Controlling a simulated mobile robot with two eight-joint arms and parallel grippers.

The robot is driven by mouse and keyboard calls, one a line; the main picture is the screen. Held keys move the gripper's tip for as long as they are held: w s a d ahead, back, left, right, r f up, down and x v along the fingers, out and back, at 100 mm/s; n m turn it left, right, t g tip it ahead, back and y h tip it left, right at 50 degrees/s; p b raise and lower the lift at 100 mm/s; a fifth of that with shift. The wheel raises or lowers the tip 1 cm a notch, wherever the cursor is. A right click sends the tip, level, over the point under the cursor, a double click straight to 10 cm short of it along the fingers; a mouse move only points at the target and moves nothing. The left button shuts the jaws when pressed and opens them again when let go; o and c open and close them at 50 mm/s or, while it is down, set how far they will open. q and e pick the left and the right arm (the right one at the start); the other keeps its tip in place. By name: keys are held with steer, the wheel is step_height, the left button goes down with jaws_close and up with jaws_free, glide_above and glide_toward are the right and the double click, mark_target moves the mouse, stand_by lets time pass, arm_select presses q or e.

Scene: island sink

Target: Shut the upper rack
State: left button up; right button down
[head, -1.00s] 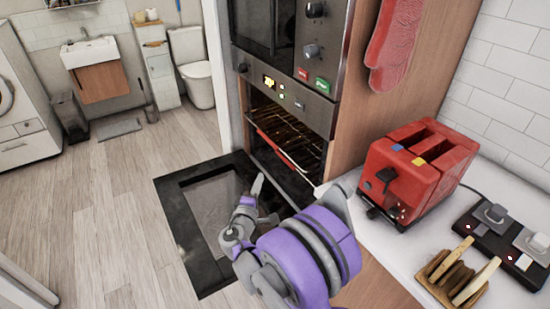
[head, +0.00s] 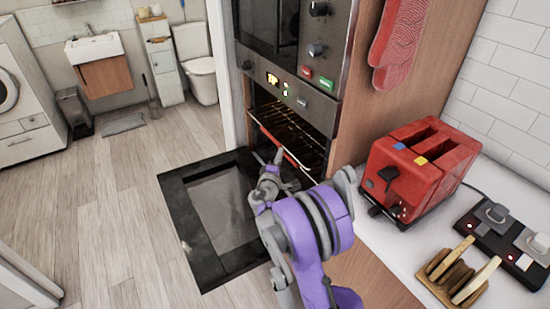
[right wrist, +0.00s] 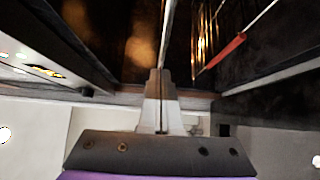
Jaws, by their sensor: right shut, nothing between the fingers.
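The oven (head: 290,90) stands open, its dark door (head: 217,215) folded down flat. A wire rack (head: 287,124) shows in the opening, with a red front bar (head: 305,170); I cannot tell how far out it stands. The red bar also shows in the right wrist view (right wrist: 225,52), to the right of my fingers. My right gripper (head: 278,157) is shut and empty, at the oven mouth over the door's inner side, close to the red bar. In the right wrist view its fingers (right wrist: 158,75) point into the dark oven. Contact with the rack cannot be told. My left gripper is not in view.
A red toaster (head: 420,165) stands on the white counter (head: 400,245) at the right, near my right arm. A toast rack (head: 457,275) and a dark device with switches (head: 500,235) lie farther right. Red mitts (head: 397,45) hang on the wooden side panel. The floor (head: 120,220) at left is clear.

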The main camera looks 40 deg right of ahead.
mark_target(290, 153)
steer(key=d, duration=0.3)
steer(key=s+d, duration=0.1)
steer(key=d, duration=0.1)
steer(key=s+d, duration=0.1)
steer(key=d, duration=0.2)
steer(key=shift+d+b, duration=0.3)
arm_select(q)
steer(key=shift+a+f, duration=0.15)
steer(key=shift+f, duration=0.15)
arm_select(e)
steer(key=shift+s+d+r, duration=0.1)
steer(key=shift+d, duration=0.05)
steer(key=shift+a, duration=0.3)
steer(key=a, duration=0.5)
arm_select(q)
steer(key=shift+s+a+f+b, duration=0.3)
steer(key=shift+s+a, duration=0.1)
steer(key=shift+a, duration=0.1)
arm_select(e)
steer(key=v, duration=0.8)
steer(key=shift+a, duration=0.15)
